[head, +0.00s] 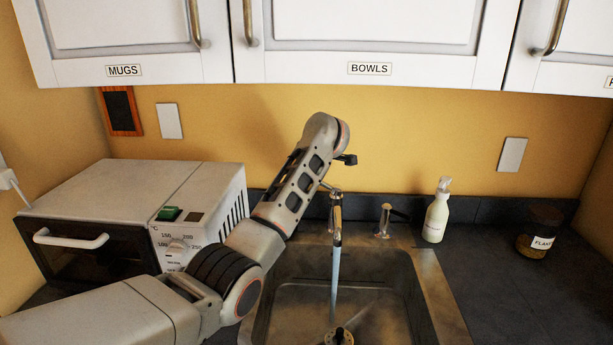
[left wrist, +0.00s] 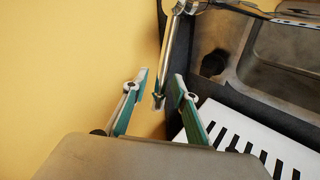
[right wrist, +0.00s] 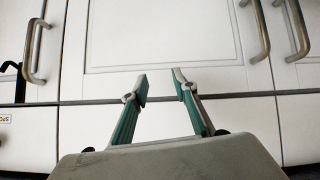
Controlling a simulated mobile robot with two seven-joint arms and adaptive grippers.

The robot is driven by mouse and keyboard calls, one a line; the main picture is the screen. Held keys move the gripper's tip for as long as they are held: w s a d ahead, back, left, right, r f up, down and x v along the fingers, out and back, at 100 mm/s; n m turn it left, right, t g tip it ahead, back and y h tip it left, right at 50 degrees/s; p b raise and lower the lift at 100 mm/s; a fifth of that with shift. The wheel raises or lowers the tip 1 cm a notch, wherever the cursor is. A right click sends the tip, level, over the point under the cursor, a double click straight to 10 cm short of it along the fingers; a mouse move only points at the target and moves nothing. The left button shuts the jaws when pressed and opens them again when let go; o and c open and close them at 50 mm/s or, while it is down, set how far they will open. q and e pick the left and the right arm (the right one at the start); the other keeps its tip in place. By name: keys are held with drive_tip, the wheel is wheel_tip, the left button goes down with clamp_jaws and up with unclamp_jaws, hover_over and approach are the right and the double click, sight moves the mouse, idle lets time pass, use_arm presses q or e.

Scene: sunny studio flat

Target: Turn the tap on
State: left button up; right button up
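The tap (head: 337,215) stands behind the sink (head: 440,290), and a pale blue stream of water (head: 335,280) falls from its spout towards the drain. A short lever (head: 328,186) sticks out left from its top, partly behind my left arm. My left gripper is hidden behind that arm in the head view. In the left wrist view my left gripper (left wrist: 160,88) is open. A slim metal rod (left wrist: 170,45), apparently the lever, has its end between the fingertips; contact is unclear. My right gripper (right wrist: 161,84) is open and empty, facing white cabinet doors (right wrist: 160,40).
A small metal fixture (head: 384,222), a white pump bottle (head: 437,212) and a jar (head: 538,235) stand right of the tap. Wall cabinets (head: 370,45) hang above. The right counter front is clear.

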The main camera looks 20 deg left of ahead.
use_arm(q)
drive_tip(key=shift+s+d+r, duration=0.3)
drive_tip(key=shift+d+r, duration=0.1)
drive_tip(key=v, duration=0.6)
drive_tip(key=shift+s+r, duration=0.15)
